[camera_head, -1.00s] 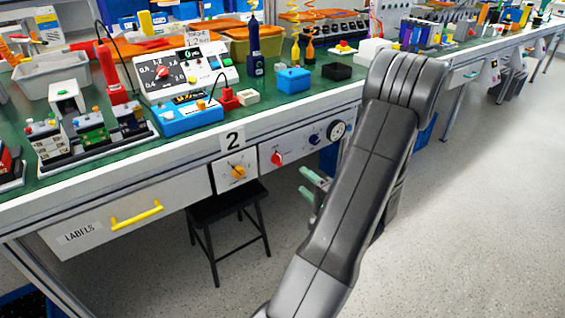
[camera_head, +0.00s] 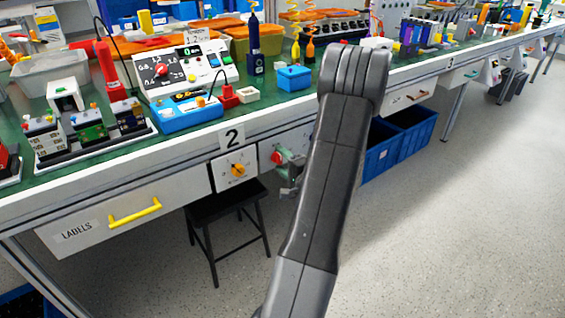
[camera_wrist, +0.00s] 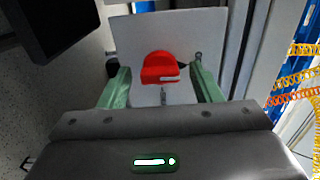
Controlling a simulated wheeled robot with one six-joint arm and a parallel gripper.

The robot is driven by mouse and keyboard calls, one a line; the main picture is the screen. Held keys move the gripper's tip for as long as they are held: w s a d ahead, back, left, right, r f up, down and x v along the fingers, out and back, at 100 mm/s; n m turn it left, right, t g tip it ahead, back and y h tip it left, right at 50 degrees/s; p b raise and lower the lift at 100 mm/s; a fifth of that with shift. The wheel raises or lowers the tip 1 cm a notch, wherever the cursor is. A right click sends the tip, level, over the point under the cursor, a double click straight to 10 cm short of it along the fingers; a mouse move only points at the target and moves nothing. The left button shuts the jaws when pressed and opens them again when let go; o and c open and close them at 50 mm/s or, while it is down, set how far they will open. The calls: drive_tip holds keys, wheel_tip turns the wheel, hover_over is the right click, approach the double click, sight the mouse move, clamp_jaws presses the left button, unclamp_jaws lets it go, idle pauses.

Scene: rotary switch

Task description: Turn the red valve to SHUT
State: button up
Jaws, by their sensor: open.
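The red valve (camera_wrist: 161,68) is a red knob on a pale panel (camera_wrist: 200,30), with a light mark on its front face. In the wrist view it lies between and beyond the two green fingers of my gripper (camera_wrist: 160,90), which are apart and not touching it. The gripper is partly hidden by my arm. The lettering around the valve is too small to read.
A yellow drawer handle (camera_head: 135,212) is further left, and a black stool (camera_head: 228,208) stands below. Blue bins (camera_head: 400,140) are under the bench to the right.

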drive_tip(key=c, duration=1)
drive_tip(key=shift+m, duration=0.3)
drive_tip(key=m, duration=0.3)
drive_tip(key=shift+m, duration=0.4)
drive_tip(key=m, duration=0.4)
drive_tip(key=shift+m, duration=0.3)
drive_tip(key=m+p, duration=0.2)
drive_tip(key=m, duration=0.2)
drive_tip(key=shift+m+p, duration=1.05)
drive_tip(key=shift+m, duration=1.35)
